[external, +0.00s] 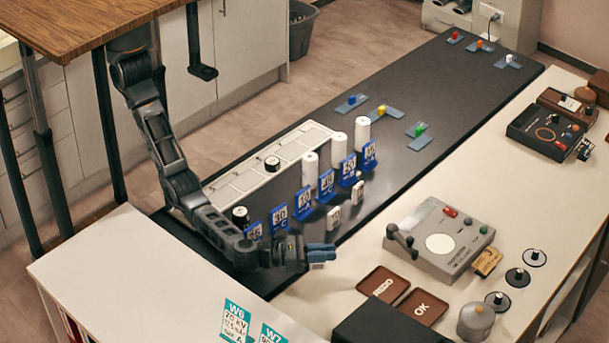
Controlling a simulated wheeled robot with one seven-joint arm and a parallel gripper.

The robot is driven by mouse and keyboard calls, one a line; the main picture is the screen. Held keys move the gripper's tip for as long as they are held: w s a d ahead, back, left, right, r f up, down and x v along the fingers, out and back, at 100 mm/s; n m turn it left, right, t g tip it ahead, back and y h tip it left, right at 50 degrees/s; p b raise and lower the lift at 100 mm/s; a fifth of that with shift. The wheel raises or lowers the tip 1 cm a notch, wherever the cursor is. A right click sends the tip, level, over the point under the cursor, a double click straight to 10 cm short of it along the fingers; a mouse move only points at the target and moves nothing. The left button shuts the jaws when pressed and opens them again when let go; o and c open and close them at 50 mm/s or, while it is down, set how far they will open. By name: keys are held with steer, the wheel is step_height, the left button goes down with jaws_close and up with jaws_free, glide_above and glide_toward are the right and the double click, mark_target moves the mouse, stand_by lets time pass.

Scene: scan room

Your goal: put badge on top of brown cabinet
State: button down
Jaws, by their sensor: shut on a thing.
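My gripper (319,253) has blue fingers and is shut over the near edge of the dark counter. A small pale piece (317,265) shows at the fingertips. It is mostly hidden, and I cannot tell for sure that it is the badge. Two small white tags (333,219) and (357,192) stand on the dark counter behind the gripper. No brown cabinet is clearly seen. The only large brown top is a wooden surface (90,15) at the upper left, on black legs, and its upper side looks bare.
Blue number stands (303,203) and white cylinders (310,168) line the dark counter (440,90) behind my gripper. A grey console (440,240), brown trays (383,284) and a black box (388,325) are to the right. A white shelf top (120,270) lies at the lower left.

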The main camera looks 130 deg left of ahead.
mark_target(324, 268)
steer(key=shift+f, duration=1.35)
steer(key=shift+f, duration=0.15)
steer(key=c, duration=1.1)
jaws_free()
steer(key=shift+o, duration=0.2)
steer(key=shift+s+d+r+p, duration=0.25)
steer(key=shift+s+d+p, duration=0.1)
steer(key=shift+s+d, duration=0.1)
steer(key=shift+p+v, duration=0.9)
steer(key=shift+v, duration=0.15)
step_height(324, 268, up, 7)
steer(key=p, duration=0.6)
steer(key=shift+w+a+f, duration=0.1)
